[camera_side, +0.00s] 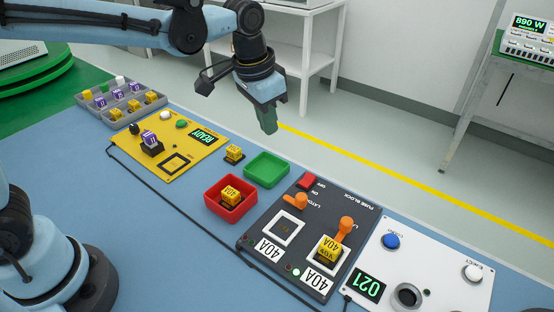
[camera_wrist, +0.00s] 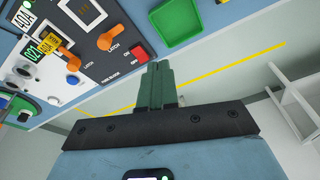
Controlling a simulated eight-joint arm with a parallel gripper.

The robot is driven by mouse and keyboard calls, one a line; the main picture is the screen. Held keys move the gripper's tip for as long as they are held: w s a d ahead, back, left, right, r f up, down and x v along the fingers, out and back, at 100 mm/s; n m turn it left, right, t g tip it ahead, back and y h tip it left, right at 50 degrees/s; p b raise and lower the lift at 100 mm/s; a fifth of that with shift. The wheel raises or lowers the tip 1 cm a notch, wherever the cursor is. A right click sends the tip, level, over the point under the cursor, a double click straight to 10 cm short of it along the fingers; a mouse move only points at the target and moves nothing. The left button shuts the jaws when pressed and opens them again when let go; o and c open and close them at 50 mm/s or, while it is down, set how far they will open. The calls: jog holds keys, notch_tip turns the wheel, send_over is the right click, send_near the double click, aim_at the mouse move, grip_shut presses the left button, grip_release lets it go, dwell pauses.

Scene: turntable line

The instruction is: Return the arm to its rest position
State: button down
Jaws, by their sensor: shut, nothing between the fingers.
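My gripper (camera_side: 268,122) hangs from my blue arm above the back edge of the blue bench, behind the green tray. Its green fingers are together with nothing between them. In the wrist view the shut fingers (camera_wrist: 161,82) point toward the bench's edge, beside the fuse block. Nothing touches the gripper in either view.
A red tray (camera_side: 213,213) holds a yellow block; the green tray (camera_side: 287,174) is empty. The fuse block (camera_side: 258,236) has two orange levers. A yellow READY panel (camera_side: 187,171), grey sorting tray (camera_side: 79,96) and white panel (camera_side: 449,292) share the bench.

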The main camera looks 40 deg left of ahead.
jog(key=s+a+f+n+t, duration=0.1)
jog(key=s+a+n+t, duration=0.3)
jog(key=s+a, duration=0.6)
jog(key=shift+s+a+t+y, duration=0.3)
jog(key=shift+s+t, duration=0.2)
jog(key=shift+s, duration=0.8)
